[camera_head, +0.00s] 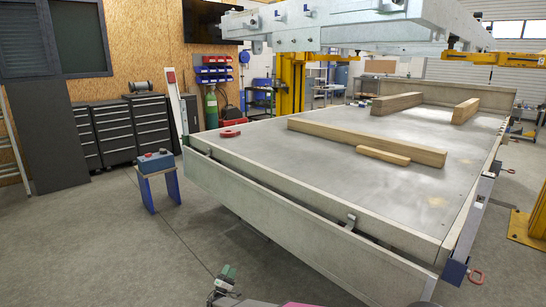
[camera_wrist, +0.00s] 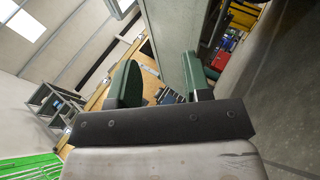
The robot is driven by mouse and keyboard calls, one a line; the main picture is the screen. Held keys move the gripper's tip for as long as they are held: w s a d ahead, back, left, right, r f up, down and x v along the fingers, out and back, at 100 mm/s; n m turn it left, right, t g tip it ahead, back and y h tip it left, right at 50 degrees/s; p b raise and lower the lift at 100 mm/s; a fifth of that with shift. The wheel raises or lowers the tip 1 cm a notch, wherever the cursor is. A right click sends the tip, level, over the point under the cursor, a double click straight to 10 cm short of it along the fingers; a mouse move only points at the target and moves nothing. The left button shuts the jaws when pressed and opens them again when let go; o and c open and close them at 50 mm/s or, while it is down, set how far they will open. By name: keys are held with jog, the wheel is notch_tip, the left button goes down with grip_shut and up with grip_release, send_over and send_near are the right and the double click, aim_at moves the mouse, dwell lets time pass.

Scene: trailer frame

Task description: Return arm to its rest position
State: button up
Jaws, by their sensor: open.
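My gripper (camera_wrist: 160,80) shows in the wrist view with its two green fingers apart and no object held between them. A pale grey-green panel edge lies close behind the right finger; I cannot tell whether they touch. In the head view, my gripper (camera_head: 226,276) is low at the bottom edge, in front of the trailer's near side. The trailer frame (camera_head: 270,178) has a grey bed, and its near side board (camera_head: 258,200) hangs folded down. Most of my arm is out of view.
Wooden beams (camera_head: 365,141) and a red ring-shaped item (camera_head: 230,133) lie on the bed. A blue stool (camera_head: 158,184) with a toolbox (camera_head: 155,160) stands left of the trailer. A grey overhead beam (camera_head: 350,28) spans above. Floor at the lower left is clear.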

jog(key=s+d+r+m+g+h, duration=0.1)
jog(key=d+r+m+g+h, duration=0.4)
jog(key=d, duration=0.8)
jog(key=s+d+r+m+g+h, duration=0.1)
jog(key=s+d+r+m+g, duration=0.15)
jog(key=d+r+g, duration=0.8)
jog(key=s+d+r+m+g+y, duration=0.2)
jog(key=s+d+g+y, duration=0.15)
jog(key=d, duration=0.45)
jog(key=s+d+r+m+g+y, duration=0.1)
jog(key=s+d+m+g+y, duration=0.15)
jog(key=s+d, duration=0.35)
jog(key=s+d+r+m+y, duration=0.4)
jog(key=s+r+y, duration=0.6)
jog(key=s, duration=0.4)
jog(key=shift+s+d+r+g, duration=0.15)
jog(key=shift+s+r+g, duration=0.2)
jog(key=shift+r, duration=0.45)
